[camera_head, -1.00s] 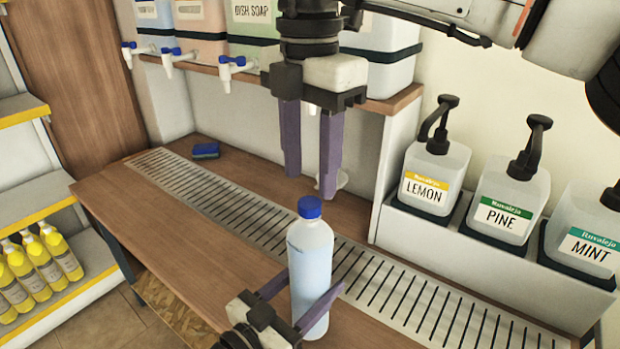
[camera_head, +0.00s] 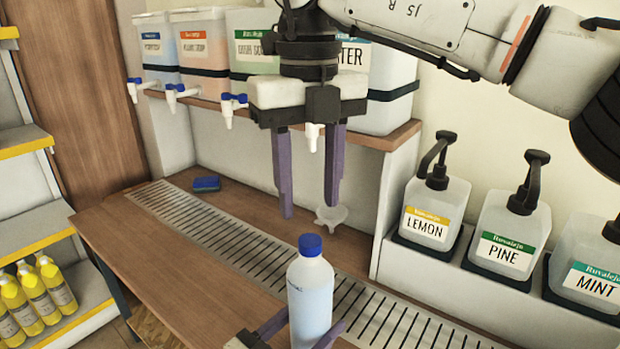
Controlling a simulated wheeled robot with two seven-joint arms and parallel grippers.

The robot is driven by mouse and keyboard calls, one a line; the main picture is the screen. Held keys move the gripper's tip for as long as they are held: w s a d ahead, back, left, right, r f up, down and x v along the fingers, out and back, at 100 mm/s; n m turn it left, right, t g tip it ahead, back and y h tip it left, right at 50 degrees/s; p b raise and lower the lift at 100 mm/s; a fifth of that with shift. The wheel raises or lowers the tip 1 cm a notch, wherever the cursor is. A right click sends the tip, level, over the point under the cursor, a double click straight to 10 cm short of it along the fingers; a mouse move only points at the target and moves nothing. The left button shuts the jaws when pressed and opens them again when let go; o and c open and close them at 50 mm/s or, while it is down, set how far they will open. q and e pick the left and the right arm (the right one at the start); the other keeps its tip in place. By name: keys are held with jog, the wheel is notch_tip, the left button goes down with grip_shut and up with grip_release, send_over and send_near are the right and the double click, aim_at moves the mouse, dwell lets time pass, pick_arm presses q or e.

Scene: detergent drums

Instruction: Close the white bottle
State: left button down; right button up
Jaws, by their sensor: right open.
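The white bottle (camera_head: 310,290) stands upright at the bottom middle of the head view, with a blue cap (camera_head: 310,245) on its top. Whether the cap is screwed tight cannot be told. My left gripper (camera_head: 303,336) has its two purple fingers on either side of the bottle's lower body, seemingly shut on it; its lower part is cut off by the picture edge. My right gripper (camera_head: 310,208) points down above and behind the bottle, its two purple fingers apart and empty. It is clear of the cap.
A white funnel (camera_head: 332,216) sits behind the bottle near the drain grate (camera_head: 225,235). A blue sponge (camera_head: 206,184) lies at the back. Drums with taps (camera_head: 228,108) stand on a shelf above. Pump bottles labelled LEMON (camera_head: 432,215), PINE (camera_head: 508,235) and MINT (camera_head: 590,270) stand at right.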

aim_at(311, 240)
jog(key=n, duration=0.4)
jog(key=shift+r, duration=0.3)
jog(key=n, duration=0.6)
jog(key=shift+r, duration=0.35)
jog(key=shift+d+f, duration=0.1)
jog(key=shift+f, duration=3.9)
grip_shut()
